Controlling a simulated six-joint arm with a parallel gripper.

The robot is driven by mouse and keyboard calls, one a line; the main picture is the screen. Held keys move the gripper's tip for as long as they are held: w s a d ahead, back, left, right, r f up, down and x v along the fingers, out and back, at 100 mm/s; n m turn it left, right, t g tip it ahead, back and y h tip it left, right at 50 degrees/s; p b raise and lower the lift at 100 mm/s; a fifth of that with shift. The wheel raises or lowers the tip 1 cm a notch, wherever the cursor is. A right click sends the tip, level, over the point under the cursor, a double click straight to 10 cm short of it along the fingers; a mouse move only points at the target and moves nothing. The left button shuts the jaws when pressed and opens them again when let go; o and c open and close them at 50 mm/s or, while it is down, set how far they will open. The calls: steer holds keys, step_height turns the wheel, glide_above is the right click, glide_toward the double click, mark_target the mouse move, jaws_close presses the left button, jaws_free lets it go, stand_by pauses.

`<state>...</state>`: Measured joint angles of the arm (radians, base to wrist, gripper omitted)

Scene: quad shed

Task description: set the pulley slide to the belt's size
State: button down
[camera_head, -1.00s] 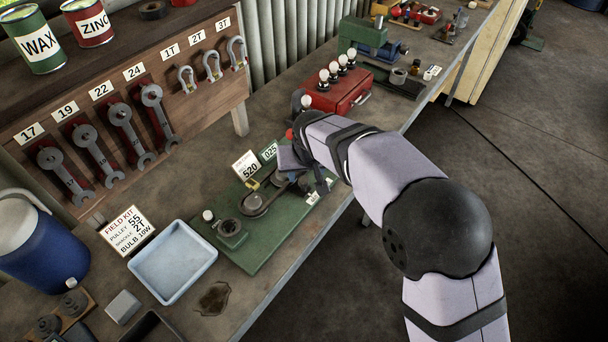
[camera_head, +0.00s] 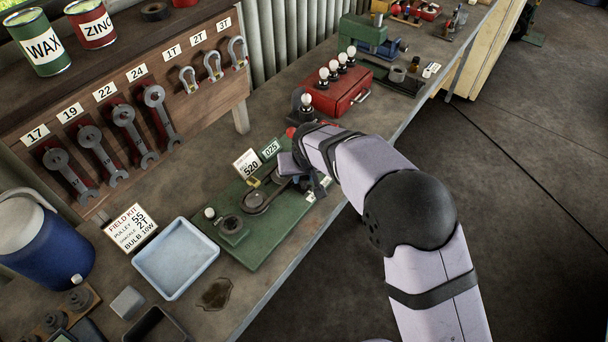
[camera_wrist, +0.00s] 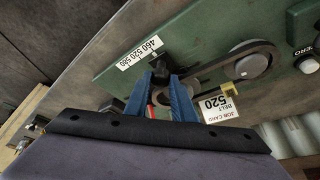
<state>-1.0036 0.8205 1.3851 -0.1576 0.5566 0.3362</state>
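My gripper (camera_wrist: 161,82) has its two blue fingers on either side of a dark upright knob (camera_wrist: 160,66) on the pulley slide. Whether both fingers press on it is unclear. The green base plate (camera_wrist: 205,35) carries a white scale strip (camera_wrist: 139,52) marked 460, 520 and 580, near the knob. A black belt (camera_wrist: 225,55) runs between a grey pulley (camera_wrist: 250,66) and one partly hidden by my fingers. The job card (camera_wrist: 216,104) reads BELT 520; it also stands behind the plate in the head view (camera_head: 247,166). My arm hides the slide there.
A blue tray (camera_head: 176,258) and a FIELD KIT card (camera_head: 130,228) stand left of the green plate. A red toolbox (camera_head: 337,92) with bulbs stands beyond my gripper. Wrenches and shackles hang on the back board (camera_head: 190,105). The bench's front edge runs under my arm.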

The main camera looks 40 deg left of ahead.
mark_target(311, 185)
steer(key=shift+w, duration=1.6)
steer(key=shift+s, duration=0.1)
steer(key=c, duration=1.5)
jaws_free()
steer(key=shift+r, duration=0.15)
steer(key=b+v, duration=0.3)
steer(key=v, duration=0.4)
steer(key=shift+d, duration=0.1)
